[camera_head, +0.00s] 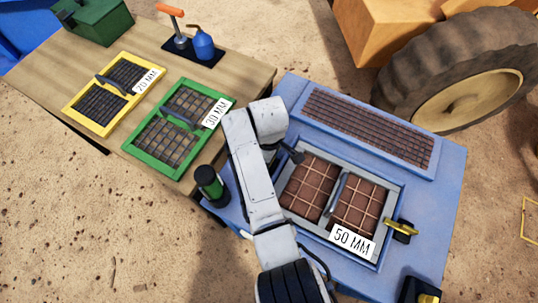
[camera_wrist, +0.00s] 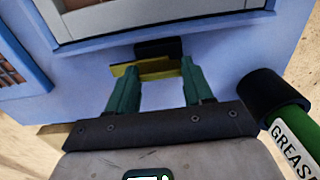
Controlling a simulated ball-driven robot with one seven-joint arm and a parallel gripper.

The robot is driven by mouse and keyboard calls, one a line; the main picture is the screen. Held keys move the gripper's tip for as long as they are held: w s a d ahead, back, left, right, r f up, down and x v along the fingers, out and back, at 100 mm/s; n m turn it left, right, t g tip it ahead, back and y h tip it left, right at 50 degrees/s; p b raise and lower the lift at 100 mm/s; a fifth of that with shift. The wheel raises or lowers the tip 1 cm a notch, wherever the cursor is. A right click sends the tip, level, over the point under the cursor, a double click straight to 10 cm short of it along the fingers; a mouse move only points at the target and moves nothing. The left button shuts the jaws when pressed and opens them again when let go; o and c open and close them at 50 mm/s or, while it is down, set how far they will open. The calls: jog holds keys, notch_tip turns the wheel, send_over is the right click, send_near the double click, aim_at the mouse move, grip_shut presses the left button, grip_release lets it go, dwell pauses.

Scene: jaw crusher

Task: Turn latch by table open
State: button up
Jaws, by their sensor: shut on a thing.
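The latch by the table (camera_wrist: 148,70) has a yellow handle and a black block, mounted on the blue machine top beside the screen frame in the wrist view. My gripper (camera_wrist: 158,78) has two green fingers with the yellow handle between their tips. It is shut on the handle, which runs roughly along the frame edge. In the head view my white arm hides this latch and my gripper. The screen (camera_head: 330,193) with a 50 MM label sits in its frame on the blue machine (camera_head: 440,205).
A green grease cylinder (camera_wrist: 292,135) stands close to the right of my gripper; it also shows in the head view (camera_head: 210,185). A second yellow latch (camera_head: 402,228) is at the frame's right. The wooden table (camera_head: 150,45) holds yellow and green screens (camera_head: 178,125).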

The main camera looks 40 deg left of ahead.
jog(key=shift+a+r, duration=0.1)
jog(key=o, duration=1)
jog(key=shift+o, duration=0.2)
notch_tip(320, 180, up, 11)
jog(key=shift+f, duration=0.2)
